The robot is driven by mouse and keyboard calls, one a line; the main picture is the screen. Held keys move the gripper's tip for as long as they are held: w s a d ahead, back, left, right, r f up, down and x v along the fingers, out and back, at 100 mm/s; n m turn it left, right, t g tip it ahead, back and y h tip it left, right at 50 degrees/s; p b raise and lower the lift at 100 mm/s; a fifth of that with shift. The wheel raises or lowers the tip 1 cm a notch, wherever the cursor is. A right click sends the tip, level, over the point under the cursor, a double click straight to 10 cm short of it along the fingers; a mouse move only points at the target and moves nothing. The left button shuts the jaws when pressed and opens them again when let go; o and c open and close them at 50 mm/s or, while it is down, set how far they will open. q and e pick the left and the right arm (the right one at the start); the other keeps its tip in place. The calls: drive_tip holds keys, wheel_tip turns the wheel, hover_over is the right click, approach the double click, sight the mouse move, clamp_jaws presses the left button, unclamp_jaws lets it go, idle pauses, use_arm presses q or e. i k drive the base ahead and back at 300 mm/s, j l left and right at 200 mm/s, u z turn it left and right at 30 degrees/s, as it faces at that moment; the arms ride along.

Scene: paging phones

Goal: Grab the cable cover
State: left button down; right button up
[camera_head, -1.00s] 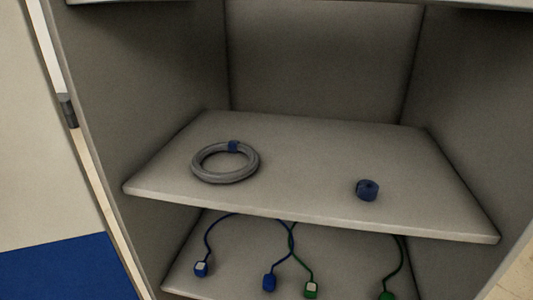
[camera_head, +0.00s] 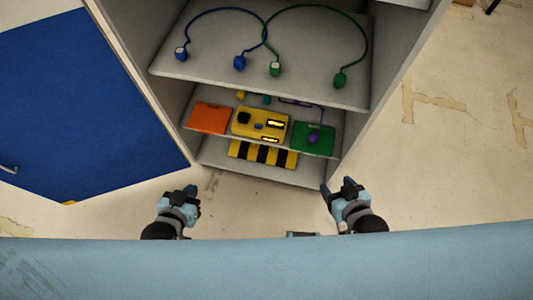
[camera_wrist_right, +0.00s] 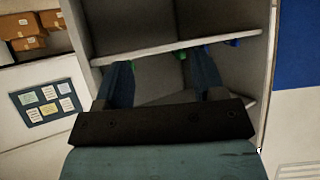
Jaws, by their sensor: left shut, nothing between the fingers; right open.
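A yellow-and-black striped piece, which looks like the cable cover (camera_head: 262,154), lies on the lowest shelf of the cabinet in the head view. The shelf above partly hides it. My left gripper (camera_head: 189,191) is shut and empty in front of the cabinet, nearer and left of the striped piece. My right gripper (camera_head: 339,188) is open and empty, nearer and right of it. Its two fingers (camera_wrist_right: 163,78) point toward the cabinet in the right wrist view, where the striped piece does not show.
The shelf above holds an orange box (camera_head: 209,118), a yellow device (camera_head: 259,124) and a green box (camera_head: 313,139). A higher shelf holds a blue cable (camera_head: 222,9) and a green cable (camera_head: 319,6). A blue panel (camera_head: 80,110) is left. The floor in front is clear.

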sight(258, 152)
drive_tip(key=i+j, duration=0.1)
drive_tip(key=j, duration=0.35)
drive_tip(key=i+j, duration=0.15)
drive_tip(key=j, duration=0.25)
drive_tip(key=i+j, duration=0.1)
drive_tip(key=j, duration=0.35)
drive_tip(key=i+j, duration=0.1)
drive_tip(key=j, duration=0.35)
